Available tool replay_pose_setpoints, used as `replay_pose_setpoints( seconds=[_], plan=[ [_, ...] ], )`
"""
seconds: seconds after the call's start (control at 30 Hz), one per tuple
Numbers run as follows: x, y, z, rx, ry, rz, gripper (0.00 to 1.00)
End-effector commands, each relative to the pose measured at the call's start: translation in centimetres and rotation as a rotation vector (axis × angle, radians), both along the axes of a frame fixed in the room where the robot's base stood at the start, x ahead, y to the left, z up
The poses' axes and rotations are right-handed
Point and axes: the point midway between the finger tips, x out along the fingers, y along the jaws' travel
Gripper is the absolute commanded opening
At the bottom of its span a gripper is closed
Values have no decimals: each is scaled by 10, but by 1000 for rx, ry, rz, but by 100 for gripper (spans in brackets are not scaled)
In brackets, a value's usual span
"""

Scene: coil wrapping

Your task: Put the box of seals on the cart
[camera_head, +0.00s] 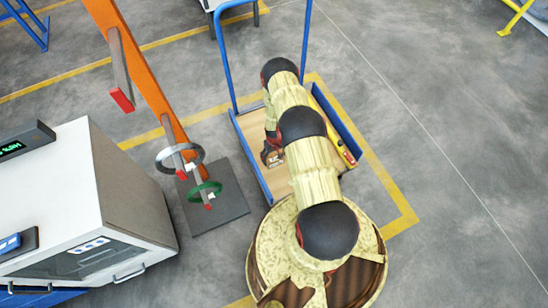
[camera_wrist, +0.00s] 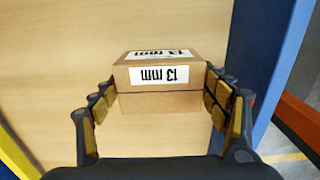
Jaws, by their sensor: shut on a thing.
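The box of seals (camera_wrist: 160,88) is a small brown cardboard box with white "13 mm" labels. It sits between the two fingers of my gripper (camera_wrist: 162,108) in the wrist view, and the fingers are shut on its sides. The cart (camera_head: 252,131) has a light wooden deck, blue edges and a tall blue handle. The deck (camera_wrist: 60,60) fills most of the wrist view behind the box. In the head view my gripper (camera_head: 272,155) is over the left part of the deck, partly hidden by my arm. I cannot tell whether the box touches the deck.
A long yellow item (camera_head: 346,152) lies along the cart's right side. An orange post (camera_head: 145,70) with hooks holding a grey ring (camera_head: 180,157) and a green ring (camera_head: 204,191) stands left of the cart. A white machine (camera_head: 80,200) is farther left. Floor to the right is clear.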

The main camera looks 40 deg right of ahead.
Motion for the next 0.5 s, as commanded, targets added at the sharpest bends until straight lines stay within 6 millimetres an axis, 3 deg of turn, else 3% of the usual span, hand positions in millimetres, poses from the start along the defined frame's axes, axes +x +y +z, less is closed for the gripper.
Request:
replay_pose_setpoints(
  seconds=[0.07, 0.1, 0.37, 0.5],
  plan=[
    [1, 0, -3, -1, -2, 0, 20],
    [0, 0, -2, 0, 0, 0, 77],
    [0, 0, -2, 0, 0, 0, 92],
    [0, 0, -2, 0, 0, 0, 93]
  ],
)
